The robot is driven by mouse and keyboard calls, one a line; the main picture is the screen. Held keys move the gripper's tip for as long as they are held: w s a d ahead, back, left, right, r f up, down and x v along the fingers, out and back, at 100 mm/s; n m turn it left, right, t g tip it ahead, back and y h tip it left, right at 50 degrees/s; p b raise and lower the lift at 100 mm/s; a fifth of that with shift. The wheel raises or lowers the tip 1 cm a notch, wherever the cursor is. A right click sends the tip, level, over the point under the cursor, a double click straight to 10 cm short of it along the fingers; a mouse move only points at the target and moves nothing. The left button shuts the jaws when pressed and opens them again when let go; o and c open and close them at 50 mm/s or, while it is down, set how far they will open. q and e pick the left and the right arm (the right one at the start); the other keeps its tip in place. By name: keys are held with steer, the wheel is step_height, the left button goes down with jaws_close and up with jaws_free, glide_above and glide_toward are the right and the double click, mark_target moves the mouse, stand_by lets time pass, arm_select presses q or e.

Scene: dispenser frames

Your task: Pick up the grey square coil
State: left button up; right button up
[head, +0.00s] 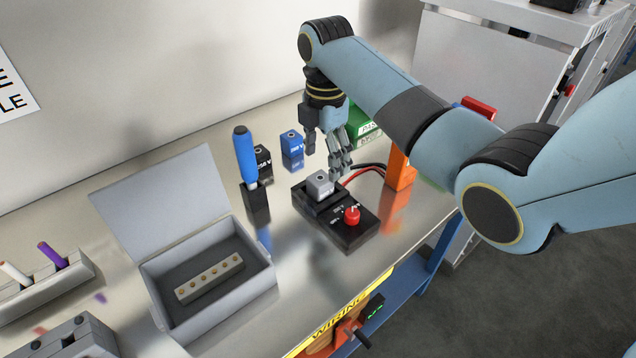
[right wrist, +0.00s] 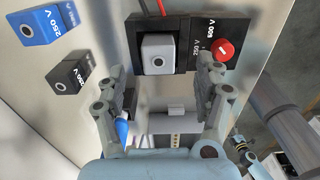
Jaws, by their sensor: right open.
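The grey square coil (head: 320,184) is a small grey block with a round hole in its top. It sits on the black tester (head: 349,236), beside a red knob (head: 352,214). In the right wrist view the coil (right wrist: 158,53) is upper centre, on the black tester (right wrist: 180,18). My right gripper (head: 328,158) is open and empty, just above and behind the coil in the head view. In the right wrist view its fingers (right wrist: 163,95) are spread wide, with the coil beyond their tips. My left gripper is not in view.
Blue (head: 292,150) and black (head: 263,163) 250 V coils stand left of the gripper, near a blue-handled tool (head: 245,155). A green box (head: 366,128) and an orange post (head: 398,168) stand behind and right. An open grey box (head: 160,283) holds a terminal strip (head: 209,279).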

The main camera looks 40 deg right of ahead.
mark_target(321, 178)
steer(key=shift+f, duration=0.45)
steer(key=shift+a+f, duration=0.1)
steer(key=shift+f, duration=0.2)
steer(key=f, duration=0.3)
steer(key=shift+a+f, duration=0.35)
steer(key=shift+f, duration=0.55)
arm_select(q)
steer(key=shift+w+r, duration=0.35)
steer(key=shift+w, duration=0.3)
arm_select(e)
steer(key=shift+w, duration=0.1)
steer(key=c, duration=0.7)
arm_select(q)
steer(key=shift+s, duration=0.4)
arm_select(e)
jaws_close()
